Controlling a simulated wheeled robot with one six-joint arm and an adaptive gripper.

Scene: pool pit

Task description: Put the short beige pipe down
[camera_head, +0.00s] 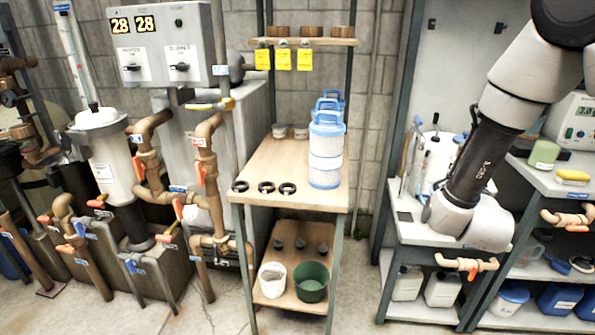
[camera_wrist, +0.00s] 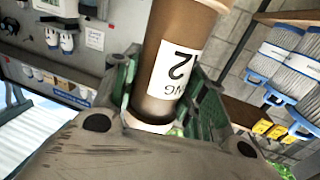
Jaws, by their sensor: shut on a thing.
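In the wrist view my gripper (camera_wrist: 165,93) has dark green fingers on both sides of a brown-beige pipe (camera_wrist: 182,50) and is shut on it. The pipe bears a white label with a "2" and a few letters that appear upside down. Its lower end shows a pale rim close to the gripper's body, and its upper end reaches the top of the picture. In the head view my arm comes down from the upper right over the right-hand benches. The gripper's fingers and the held pipe are hidden there, so what lies beneath them cannot be told.
A wooden-topped stand (camera_head: 272,160) holds blue-and-white filter cartridges (camera_head: 327,155) and several dark rings at its front edge. Its middle and left top are mostly bare. Beige pipes with orange handles (camera_head: 466,263) jut from the right benches. Pipework and a control box (camera_head: 160,45) stand left.

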